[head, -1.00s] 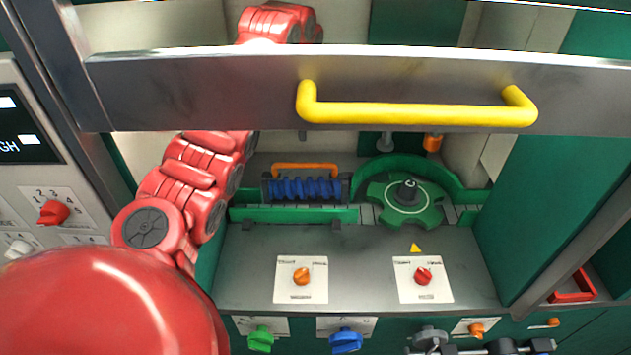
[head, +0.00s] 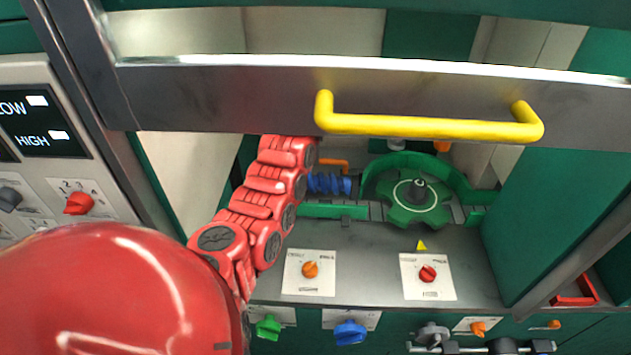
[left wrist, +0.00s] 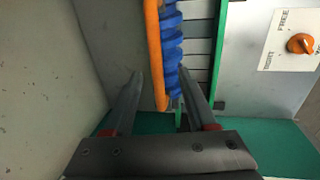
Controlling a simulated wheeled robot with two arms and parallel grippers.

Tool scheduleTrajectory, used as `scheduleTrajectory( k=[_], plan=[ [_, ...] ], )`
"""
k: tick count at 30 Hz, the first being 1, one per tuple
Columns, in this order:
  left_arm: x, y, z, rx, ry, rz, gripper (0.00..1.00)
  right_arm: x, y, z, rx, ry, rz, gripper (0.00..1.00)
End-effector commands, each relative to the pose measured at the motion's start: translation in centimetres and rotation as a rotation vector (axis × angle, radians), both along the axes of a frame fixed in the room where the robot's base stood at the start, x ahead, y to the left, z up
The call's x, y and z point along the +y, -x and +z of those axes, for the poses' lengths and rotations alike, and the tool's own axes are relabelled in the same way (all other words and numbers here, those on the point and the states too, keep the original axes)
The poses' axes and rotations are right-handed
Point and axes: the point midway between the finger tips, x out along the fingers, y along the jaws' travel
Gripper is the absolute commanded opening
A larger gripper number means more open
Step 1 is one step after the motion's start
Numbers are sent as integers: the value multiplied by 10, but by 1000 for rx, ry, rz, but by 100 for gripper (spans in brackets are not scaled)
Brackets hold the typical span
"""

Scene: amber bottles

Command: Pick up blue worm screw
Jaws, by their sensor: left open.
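The blue worm screw (head: 330,184) lies in the recess of the machine, and my red left arm covers its left part in the head view. In the left wrist view the worm screw (left wrist: 173,50) runs up the picture beside an orange bar (left wrist: 154,50). My left gripper (left wrist: 160,74) is open. In that view the orange bar and part of the worm screw show between its two fingers; contact cannot be told. The gripper itself is hidden in the head view. My right gripper is not in view.
A metal crossbar (head: 220,95) with a yellow handle (head: 430,125) spans the front of the opening. A green gear wheel (head: 418,203) sits right of the worm screw. Panels with an orange knob (head: 310,270) and a red knob (head: 428,273) are in front.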

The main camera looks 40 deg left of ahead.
Motion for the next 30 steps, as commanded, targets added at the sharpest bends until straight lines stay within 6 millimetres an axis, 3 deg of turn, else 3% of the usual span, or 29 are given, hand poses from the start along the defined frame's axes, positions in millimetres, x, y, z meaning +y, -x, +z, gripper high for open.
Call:
scheduleTrajectory(
  k=[5,12,18,26,30],
  plan=[
    [1,-1,-6,1,-2,-1,57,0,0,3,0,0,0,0],
    [8,-6,-32,7,2,-1,57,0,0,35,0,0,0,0],
    [10,-10,-51,2,-1,-2,57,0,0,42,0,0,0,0],
    [10,-11,-55,0,-2,-1,57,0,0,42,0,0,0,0],
    [11,-11,-55,0,-2,-1,34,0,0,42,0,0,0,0]
  ],
)
